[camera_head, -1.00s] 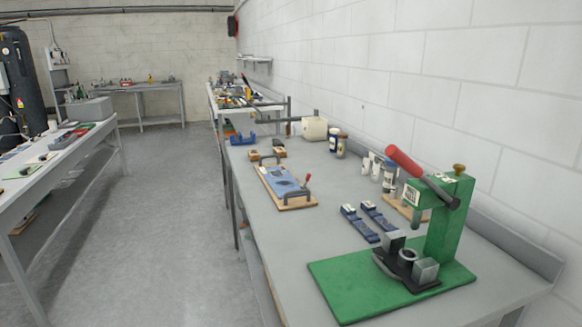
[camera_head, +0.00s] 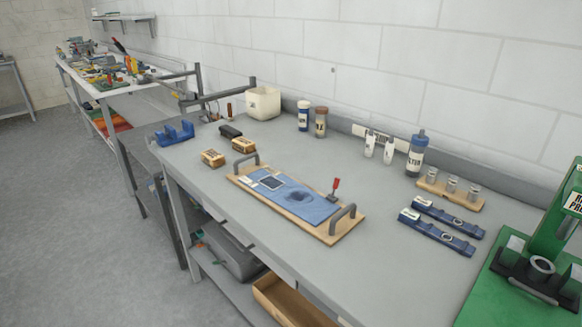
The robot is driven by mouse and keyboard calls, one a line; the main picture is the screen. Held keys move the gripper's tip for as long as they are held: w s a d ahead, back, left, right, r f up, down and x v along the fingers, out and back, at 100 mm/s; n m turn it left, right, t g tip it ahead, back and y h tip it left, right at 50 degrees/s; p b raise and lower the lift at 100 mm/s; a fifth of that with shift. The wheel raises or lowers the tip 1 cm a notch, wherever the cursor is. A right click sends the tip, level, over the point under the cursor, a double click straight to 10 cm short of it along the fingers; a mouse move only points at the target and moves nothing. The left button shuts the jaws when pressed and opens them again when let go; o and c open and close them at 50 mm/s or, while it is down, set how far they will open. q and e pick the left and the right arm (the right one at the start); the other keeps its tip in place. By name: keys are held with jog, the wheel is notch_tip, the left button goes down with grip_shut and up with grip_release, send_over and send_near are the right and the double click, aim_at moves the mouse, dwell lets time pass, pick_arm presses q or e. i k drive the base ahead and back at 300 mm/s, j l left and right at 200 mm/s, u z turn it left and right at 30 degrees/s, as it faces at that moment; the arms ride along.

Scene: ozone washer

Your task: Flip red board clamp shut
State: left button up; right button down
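A wooden board (camera_head: 240,179) lies on the grey workbench in the middle of the view. It bears a blue sheet (camera_head: 318,209) with a dark patch and a small pale rectangle. A grey handle arches over each end of the board. A small clamp with a red handle (camera_head: 336,184) stands at the board's right rear edge. Its red handle points up, slightly tilted. Neither of my grippers is in view.
A green press (camera_head: 548,230) stands at the right. Two wooden brushes (camera_head: 213,158) and a blue holder (camera_head: 174,133) are at left. Bench room in front of the board is clear.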

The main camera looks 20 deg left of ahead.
aim_at(336, 181)
jog(key=i+j, duration=0.1)
jog(key=j, duration=0.55)
jog(key=i+j, duration=0.1)
jog(key=j, duration=1.25)
jog(key=i, duration=0.05)
